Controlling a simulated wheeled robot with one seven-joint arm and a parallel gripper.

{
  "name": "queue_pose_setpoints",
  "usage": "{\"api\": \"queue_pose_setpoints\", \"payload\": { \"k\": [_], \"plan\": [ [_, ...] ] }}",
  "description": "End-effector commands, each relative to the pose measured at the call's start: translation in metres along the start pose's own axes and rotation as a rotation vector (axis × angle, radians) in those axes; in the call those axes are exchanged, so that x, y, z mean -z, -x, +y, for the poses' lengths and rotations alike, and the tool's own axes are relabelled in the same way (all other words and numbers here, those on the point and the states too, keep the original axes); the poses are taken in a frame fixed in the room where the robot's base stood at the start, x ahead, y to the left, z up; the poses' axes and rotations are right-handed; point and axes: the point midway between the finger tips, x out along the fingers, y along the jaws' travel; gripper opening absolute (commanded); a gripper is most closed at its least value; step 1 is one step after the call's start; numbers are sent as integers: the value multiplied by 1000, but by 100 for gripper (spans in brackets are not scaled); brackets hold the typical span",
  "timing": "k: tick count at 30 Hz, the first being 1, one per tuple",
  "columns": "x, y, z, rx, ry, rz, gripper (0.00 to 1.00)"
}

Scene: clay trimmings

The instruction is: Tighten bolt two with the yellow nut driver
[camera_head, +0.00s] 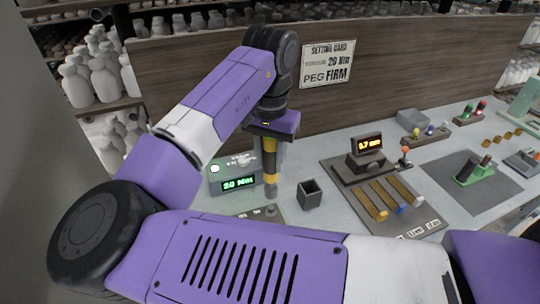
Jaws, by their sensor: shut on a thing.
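My gripper (268,138) is shut on the yellow nut driver (270,172), a dark-and-yellow upright tool with a grey lower end. The driver points down at a grey plate (246,213) on the bench, which is mostly hidden behind my arm. A grey knob-like end shows at the plate, just below the driver; I cannot tell whether the driver touches a bolt. Bolt two cannot be told apart. A grey box (216,186) with a green display appearing to read 2.0 Nm stands just left of the driver.
A dark open cup (309,200) stands right of the driver. Further right are a fixture (367,143) with an orange 0.7 mm display and several coloured-tip bars. A setting card (328,64) hangs on the wooden back panel. White bottles fill shelves at left.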

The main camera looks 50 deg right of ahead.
Motion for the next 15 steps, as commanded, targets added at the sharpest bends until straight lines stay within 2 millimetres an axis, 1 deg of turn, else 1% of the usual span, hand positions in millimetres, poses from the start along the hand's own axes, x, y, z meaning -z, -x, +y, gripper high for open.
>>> {"api": "queue_pose_setpoints", "payload": {
  "k": [1,15],
  "plan": [
    [0,-5,0,-1,0,1,0],
    [0,-38,0,0,0,1,0]
  ]
}}
